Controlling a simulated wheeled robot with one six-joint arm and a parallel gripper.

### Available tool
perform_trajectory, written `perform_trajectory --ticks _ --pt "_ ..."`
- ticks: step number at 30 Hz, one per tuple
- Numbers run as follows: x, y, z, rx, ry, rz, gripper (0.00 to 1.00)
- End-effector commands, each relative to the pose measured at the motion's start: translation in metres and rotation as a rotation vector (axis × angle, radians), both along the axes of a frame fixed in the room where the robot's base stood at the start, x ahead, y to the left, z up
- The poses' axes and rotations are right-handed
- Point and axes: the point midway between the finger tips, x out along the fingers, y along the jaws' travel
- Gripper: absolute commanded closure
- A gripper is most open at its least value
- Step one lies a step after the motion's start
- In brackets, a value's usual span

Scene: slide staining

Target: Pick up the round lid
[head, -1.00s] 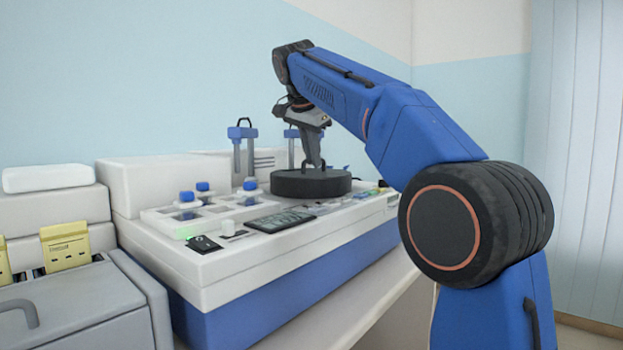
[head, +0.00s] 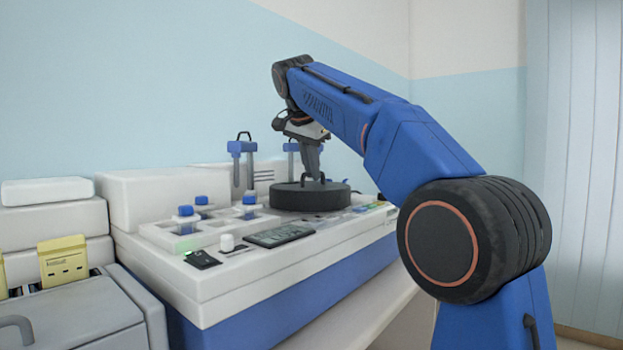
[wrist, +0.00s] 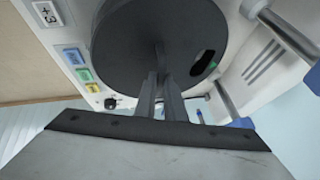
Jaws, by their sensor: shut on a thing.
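The round lid (head: 290,197) is a thick dark grey disc with a handle on top, at the right part of the white and blue staining machine. It also shows in the wrist view (wrist: 125,45), where an oval hole is visible near its edge. My gripper (head: 313,178) points down over the lid's middle. In the wrist view its two fingers (wrist: 161,80) are close together on the lid's handle. The lid looks level and at or just above the machine's top; I cannot tell whether it is clear of it. The underside of the lid is hidden.
Blue-topped posts (head: 242,160) stand behind the lid. A grey unit with a yellow box (head: 63,261) is at left.

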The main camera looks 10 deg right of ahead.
Motion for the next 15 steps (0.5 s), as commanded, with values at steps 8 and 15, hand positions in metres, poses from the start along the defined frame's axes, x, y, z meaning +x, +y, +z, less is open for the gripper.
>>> perform_trajectory --ticks 8,15 --pt "0.001 0.0 0.027 0.0 -0.002 0.0 1.0" --pt "0.002 0.0 0.062 0.0 -0.004 -0.001 1.0"
